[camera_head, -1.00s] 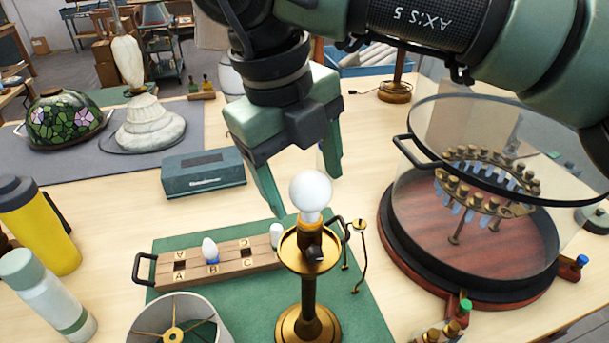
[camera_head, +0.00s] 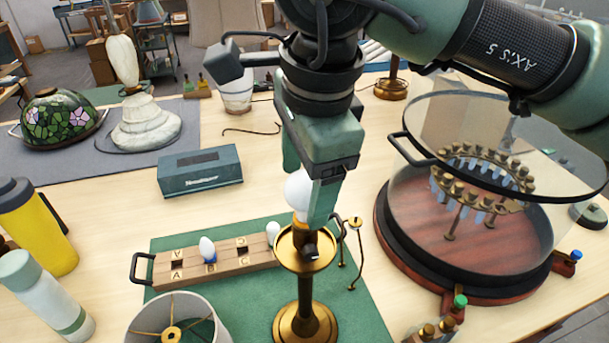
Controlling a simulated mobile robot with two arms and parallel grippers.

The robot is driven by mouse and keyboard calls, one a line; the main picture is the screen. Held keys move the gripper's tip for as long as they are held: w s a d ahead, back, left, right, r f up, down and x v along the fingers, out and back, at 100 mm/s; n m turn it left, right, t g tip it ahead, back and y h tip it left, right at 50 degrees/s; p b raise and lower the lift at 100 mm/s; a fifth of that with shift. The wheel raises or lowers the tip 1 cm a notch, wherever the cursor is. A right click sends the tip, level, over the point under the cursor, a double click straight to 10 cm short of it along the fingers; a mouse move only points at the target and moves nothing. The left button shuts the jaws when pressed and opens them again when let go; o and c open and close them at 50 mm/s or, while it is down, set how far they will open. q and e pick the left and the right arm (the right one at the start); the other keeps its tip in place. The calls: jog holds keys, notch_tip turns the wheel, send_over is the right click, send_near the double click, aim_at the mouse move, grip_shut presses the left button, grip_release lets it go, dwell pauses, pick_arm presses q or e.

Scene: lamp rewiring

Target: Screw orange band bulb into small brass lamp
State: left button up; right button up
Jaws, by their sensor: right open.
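The small brass lamp (camera_head: 305,322) stands upright on the green mat (camera_head: 361,315). A round white bulb (camera_head: 297,190) sits upright at the top of the lamp, with an orange band low on it. How deep it sits in the socket cannot be told. My right gripper (camera_head: 306,182) comes down from above, fingers open. One finger overlaps the bulb's right side in front; the other shows up behind and left of it. Contact is not clear. My left gripper is not in view.
A wooden rack (camera_head: 168,270) with lettered slots holds a blue-banded bulb (camera_head: 208,249) and another white bulb (camera_head: 273,233). A lampshade (camera_head: 140,325) lies in front. A glass-covered round stand (camera_head: 455,290) is close on the right. A teal box (camera_head: 200,172) stands behind.

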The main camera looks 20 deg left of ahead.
jog(key=shift+a, duration=0.15)
jog(key=c, duration=1.4)
jog(key=shift+f+m+b, duration=0.2)
jog(key=shift+m+b, duration=0.65)
jog(key=shift+m, duration=0.35)
jog(key=m+h+b, duration=0.1)
jog(key=m, duration=0.2)
jog(key=shift+a+m+t, duration=0.15)
jog(key=shift+m+t, duration=0.15)
jog(key=shift+w+r+m+h, duration=0.15)
jog(key=shift+m+h, duration=0.15)
jog(key=shift+m, duration=0.7)
